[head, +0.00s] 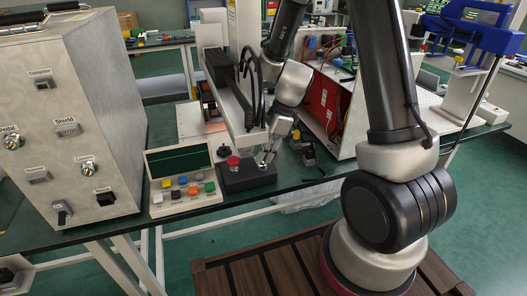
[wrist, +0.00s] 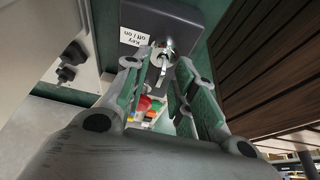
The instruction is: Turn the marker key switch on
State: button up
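The key switch is a silver lock with a metal key (wrist: 163,62) on a dark box (wrist: 185,14). A white label (wrist: 134,38) reading "Key off | on" sits beside the lock, upside down in the wrist view. The key points down the picture, slightly slanted. My gripper (wrist: 159,70) is open, with one finger on each side of the key and gaps showing. In the head view my gripper (head: 266,155) is at the right end of the dark box (head: 247,178) and hides the key there.
A red button (head: 233,161) stands on the box's left part. An open case with a red panel (head: 325,100) stands behind on the right.

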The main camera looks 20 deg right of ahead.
jog(key=shift+c, duration=0.2)
grip_shut()
jog(key=m+t, duration=0.1)
jog(key=m, duration=0.2)
jog(key=m+t, duration=0.1)
jog(key=m, duration=0.2)
jog(key=shift+s+h, duration=0.2)
jog(key=shift+h, duration=0.1)
jog(key=m+t, duration=0.1)
jog(key=m, duration=0.2)
jog(key=m+t+h, duration=0.1)
jog(key=m, duration=0.1)
jog(key=shift+a+m, duration=0.15)
jog(key=shift+m, duration=0.25)
jog(key=shift+h, duration=0.3)
jog(key=shift+o, duration=0.2)
grip_release()
